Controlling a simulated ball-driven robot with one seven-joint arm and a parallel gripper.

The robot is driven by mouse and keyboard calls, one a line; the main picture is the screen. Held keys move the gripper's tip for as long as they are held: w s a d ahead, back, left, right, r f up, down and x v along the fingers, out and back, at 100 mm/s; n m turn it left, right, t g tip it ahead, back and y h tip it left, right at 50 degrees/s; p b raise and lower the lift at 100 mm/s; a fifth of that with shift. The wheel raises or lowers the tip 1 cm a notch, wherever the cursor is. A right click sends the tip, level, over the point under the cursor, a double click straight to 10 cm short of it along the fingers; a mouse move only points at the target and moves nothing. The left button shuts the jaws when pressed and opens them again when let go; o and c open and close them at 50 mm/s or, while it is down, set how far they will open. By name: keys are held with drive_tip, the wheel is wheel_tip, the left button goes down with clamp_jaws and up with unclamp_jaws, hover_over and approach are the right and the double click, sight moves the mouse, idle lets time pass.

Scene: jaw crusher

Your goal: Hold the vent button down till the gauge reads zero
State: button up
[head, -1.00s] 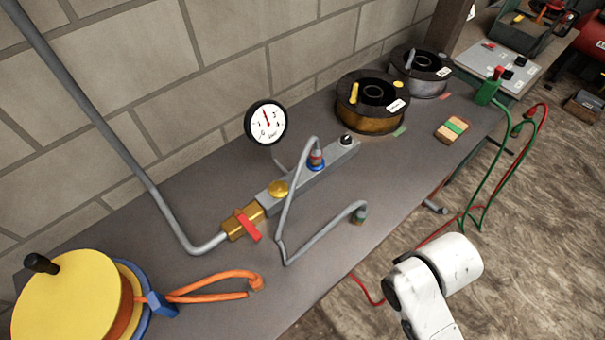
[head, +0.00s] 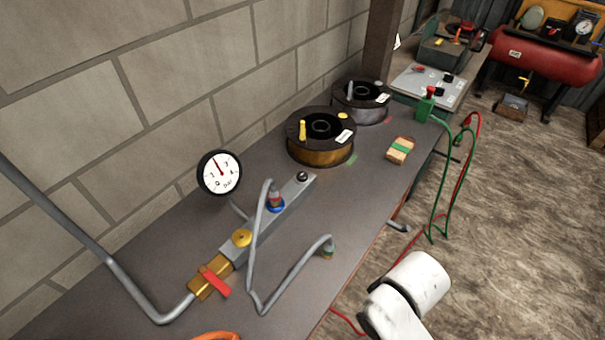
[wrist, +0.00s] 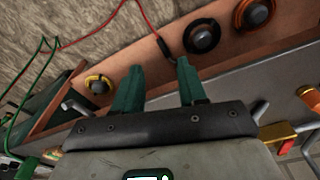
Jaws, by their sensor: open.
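The white gauge (head: 219,172) stands at the wall end of the bench with its needle pointing up and slightly left, away from the 0 at lower left. No label shows which one is the vent button. A brass valve (head: 209,278) with a red lever joins the block's near end. My gripper (wrist: 159,67) is open and empty in the wrist view, its green fingers apart near the bench's side. The head view shows only my white arm.
A bent grey hose (head: 290,280) lies in front of the block. Two reels (head: 320,150) and a small green-banded block (head: 400,150) sit farther along the bench. In the wrist view, coils (wrist: 202,38) hang on the bench side. Red and green cables run over the floor.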

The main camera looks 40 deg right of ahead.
clamp_jaws()
idle(1.4)
